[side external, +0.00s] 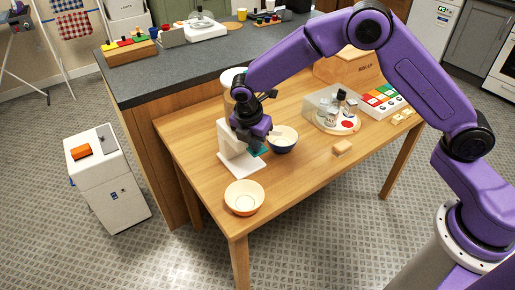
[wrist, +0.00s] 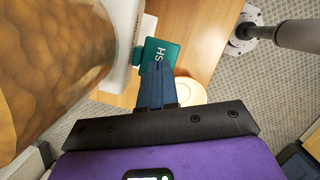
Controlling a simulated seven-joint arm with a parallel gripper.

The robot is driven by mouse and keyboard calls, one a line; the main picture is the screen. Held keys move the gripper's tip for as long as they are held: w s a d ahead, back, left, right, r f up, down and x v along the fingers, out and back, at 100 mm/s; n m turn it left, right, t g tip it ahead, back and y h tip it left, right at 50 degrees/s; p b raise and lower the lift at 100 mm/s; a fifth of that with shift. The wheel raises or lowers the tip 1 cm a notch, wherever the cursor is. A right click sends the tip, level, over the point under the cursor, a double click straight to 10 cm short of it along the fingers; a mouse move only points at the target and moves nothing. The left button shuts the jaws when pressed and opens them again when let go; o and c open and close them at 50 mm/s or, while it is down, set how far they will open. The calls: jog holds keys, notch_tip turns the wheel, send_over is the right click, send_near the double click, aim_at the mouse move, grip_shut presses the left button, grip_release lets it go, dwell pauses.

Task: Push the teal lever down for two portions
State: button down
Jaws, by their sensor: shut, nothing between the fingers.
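A white dispenser (side external: 228,140) stands on the wooden table, and my gripper partly hides it in the side view. Its clear hopper (wrist: 50,60), filled with brown contents, takes up the left of the wrist view. The teal lever (wrist: 168,50), with white letters, sticks out from the white body in the wrist view; a small teal part (side external: 260,151) shows below my gripper in the side view. My gripper (wrist: 158,68) is shut and empty, its fingertips overlapping the lever's near edge in the wrist view. I cannot tell whether they touch.
The table's front right is mostly clear.

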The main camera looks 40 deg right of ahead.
jog(key=shift+f, duration=0.9)
jog(key=shift+a, duration=0.1)
jog(key=shift+s+a+r, duration=0.3)
jog(key=shift+s+a, duration=0.05)
jog(key=shift+a, duration=0.3)
jog(key=shift+s+a+r, duration=0.25)
jog(key=shift+s+a, duration=0.1)
jog(key=shift+a, duration=0.3)
notch_tip(320, 180, up, 17)
send_over(249, 151)
jog(key=s+a, duration=0.4)
jog(key=a, duration=0.1)
jog(key=shift+s+a, duration=0.15)
